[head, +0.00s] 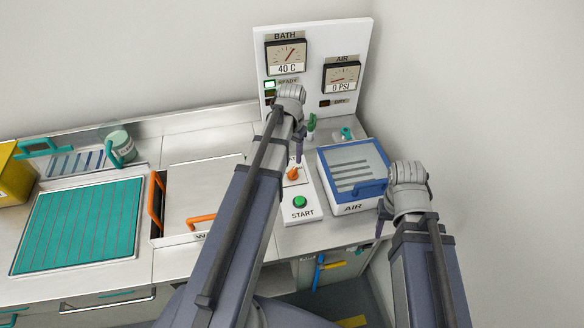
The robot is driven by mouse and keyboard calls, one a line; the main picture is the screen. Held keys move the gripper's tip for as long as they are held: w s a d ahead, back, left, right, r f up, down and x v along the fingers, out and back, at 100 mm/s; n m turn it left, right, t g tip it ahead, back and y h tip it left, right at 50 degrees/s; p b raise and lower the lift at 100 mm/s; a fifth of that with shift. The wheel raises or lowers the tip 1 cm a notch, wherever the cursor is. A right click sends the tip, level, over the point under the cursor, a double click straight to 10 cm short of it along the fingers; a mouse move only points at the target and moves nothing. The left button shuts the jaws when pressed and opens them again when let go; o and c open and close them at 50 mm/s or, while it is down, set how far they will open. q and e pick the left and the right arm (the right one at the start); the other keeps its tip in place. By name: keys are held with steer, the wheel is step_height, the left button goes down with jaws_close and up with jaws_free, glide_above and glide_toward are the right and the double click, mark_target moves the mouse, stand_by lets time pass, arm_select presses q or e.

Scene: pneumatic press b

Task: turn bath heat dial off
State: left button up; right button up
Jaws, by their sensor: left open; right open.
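The orange dial (293,174) sits on the white control panel (306,214), above the green START button (300,202). Its upper-left part is close to my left arm, and its label is hidden. My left gripper (298,156) is open, just above the dial and mostly hidden behind my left arm; I cannot tell if it touches the dial. The BATH gauge (286,54) reads 40 C, and a green READY lamp (270,85) is lit below it. My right gripper (382,218) is open, a dark part showing beside my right wrist, right of the AIR box.
The AIR box (345,208) with a blue-framed lid stands right of the panel. The AIR gauge (342,77) reads 0 PSI. A steel lid with orange handles (157,203) and a teal mat (78,228) lie left. A jar (121,145) stands behind the mat.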

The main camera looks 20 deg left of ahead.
mark_target(292, 171)
arm_select(q)
steer(key=shift+f, duration=0.1)
step_height(292, 171, down, 8)
steer(key=b, duration=0.8)
steer(key=shift+r, duration=0.2)
jaws_close()
